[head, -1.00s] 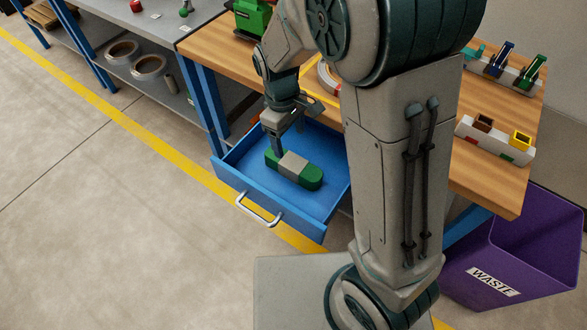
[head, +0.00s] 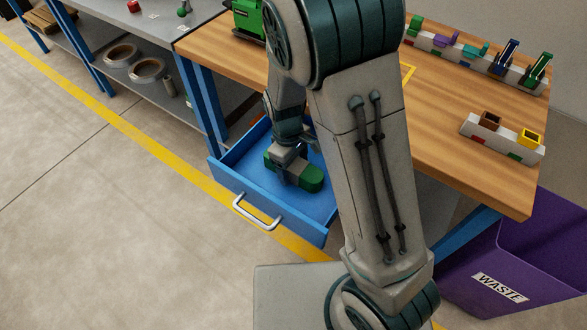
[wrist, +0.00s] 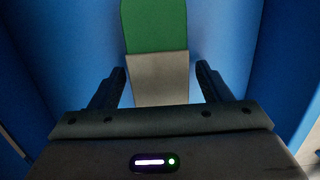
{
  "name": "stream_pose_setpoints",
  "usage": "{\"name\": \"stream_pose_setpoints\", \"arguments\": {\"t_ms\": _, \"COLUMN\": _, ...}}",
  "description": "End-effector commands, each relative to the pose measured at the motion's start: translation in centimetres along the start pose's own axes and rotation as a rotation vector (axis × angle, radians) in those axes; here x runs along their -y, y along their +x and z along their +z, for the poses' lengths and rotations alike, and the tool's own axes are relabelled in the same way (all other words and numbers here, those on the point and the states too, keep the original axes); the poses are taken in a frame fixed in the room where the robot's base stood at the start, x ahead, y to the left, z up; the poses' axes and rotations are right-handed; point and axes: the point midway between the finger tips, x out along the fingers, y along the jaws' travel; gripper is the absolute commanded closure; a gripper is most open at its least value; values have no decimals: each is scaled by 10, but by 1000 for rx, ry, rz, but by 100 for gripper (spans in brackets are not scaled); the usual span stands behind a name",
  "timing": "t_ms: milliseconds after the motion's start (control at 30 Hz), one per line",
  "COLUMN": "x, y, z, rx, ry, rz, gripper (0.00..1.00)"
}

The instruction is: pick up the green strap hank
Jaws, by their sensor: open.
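The green strap hank (head: 313,180) lies in the open blue drawer (head: 237,180), with a grey band around its middle. My gripper (head: 290,168) is down in the drawer over the hank and hides part of it. In the wrist view the hank's green part (wrist: 155,25) is at the top and its grey band (wrist: 160,78) is between the fingers. My gripper (wrist: 161,85) is open there, one finger on each side of the band, with a gap on both sides. Whether the fingertips reach the drawer floor cannot be told.
The drawer's walls stand close around the gripper, with a silver handle (head: 256,212) at the front. The wooden workbench (head: 440,150) bears several coloured holders. A purple waste bin (head: 460,270) stands at the right. The floor to the left is clear.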

Motion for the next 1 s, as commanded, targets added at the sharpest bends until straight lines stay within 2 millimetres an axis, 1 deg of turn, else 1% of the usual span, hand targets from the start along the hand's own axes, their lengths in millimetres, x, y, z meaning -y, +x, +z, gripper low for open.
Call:
{"name": "stream_pose_setpoints", "arguments": {"t_ms": 67, "x": 0, "y": -1, "z": 0, "rx": 0, "ry": 0, "rz": 0, "gripper": 29}}
{"name": "stream_pose_setpoints", "arguments": {"t_ms": 100, "x": 0, "y": -1, "z": 0, "rx": 0, "ry": 0, "rz": 0, "gripper": 40}}
{"name": "stream_pose_setpoints", "arguments": {"t_ms": 167, "x": 0, "y": -1, "z": 0, "rx": 0, "ry": 0, "rz": 0, "gripper": 57}}
{"name": "stream_pose_setpoints", "arguments": {"t_ms": 200, "x": 0, "y": -1, "z": 0, "rx": 0, "ry": 0, "rz": 0, "gripper": 68}}
{"name": "stream_pose_setpoints", "arguments": {"t_ms": 267, "x": 0, "y": -1, "z": 0, "rx": 0, "ry": 0, "rz": 0, "gripper": 85}}
{"name": "stream_pose_setpoints", "arguments": {"t_ms": 300, "x": 0, "y": -1, "z": 0, "rx": 0, "ry": 0, "rz": 0, "gripper": 90}}
{"name": "stream_pose_setpoints", "arguments": {"t_ms": 533, "x": 0, "y": -2, "z": 0, "rx": -1, "ry": 0, "rz": 0, "gripper": 90}}
{"name": "stream_pose_setpoints", "arguments": {"t_ms": 667, "x": 0, "y": -8, "z": 0, "rx": -2, "ry": 0, "rz": 0, "gripper": 90}}
{"name": "stream_pose_setpoints", "arguments": {"t_ms": 767, "x": 0, "y": -18, "z": 2, "rx": -3, "ry": 1, "rz": 0, "gripper": 90}}
{"name": "stream_pose_setpoints", "arguments": {"t_ms": 867, "x": -1, "y": -37, "z": 4, "rx": -5, "ry": 2, "rz": 1, "gripper": 90}}
{"name": "stream_pose_setpoints", "arguments": {"t_ms": 900, "x": -1, "y": -47, "z": 5, "rx": -6, "ry": 2, "rz": 1, "gripper": 90}}
{"name": "stream_pose_setpoints", "arguments": {"t_ms": 967, "x": 2, "y": -51, "z": 18, "rx": -2, "ry": 3, "rz": -1, "gripper": 90}}
{"name": "stream_pose_setpoints", "arguments": {"t_ms": 1000, "x": 4, "y": -55, "z": 28, "rx": -3, "ry": 3, "rz": -1, "gripper": 90}}
